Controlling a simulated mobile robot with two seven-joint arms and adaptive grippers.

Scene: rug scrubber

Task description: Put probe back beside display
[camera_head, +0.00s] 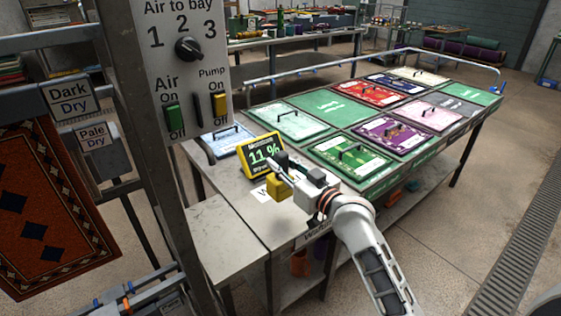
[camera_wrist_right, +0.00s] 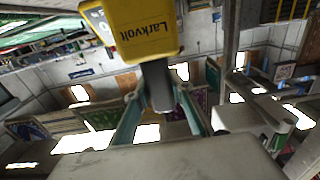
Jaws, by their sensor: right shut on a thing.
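The probe has a yellow block marked "Larkvolt" (camera_wrist_right: 145,28) and a grey stem, seen close up in the right wrist view. In the head view its yellow block (camera_head: 278,188) shows at the gripper's tip. My right gripper (camera_head: 284,172) is shut on the probe and holds it over the near left end of the table. The display (camera_head: 262,154), yellow-framed and reading 11 %, stands tilted on the table just behind and left of the probe. Whether the probe touches the table or display I cannot tell. My left gripper is not in view.
A white label (camera_head: 260,193) lies partly hidden on the bare metal table end (camera_head: 225,183). Handled coloured panels (camera_head: 350,157) cover the rest of the table. A control post (camera_head: 187,75) with knob and switches stands at the left, beside a hanging rug (camera_head: 50,210).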

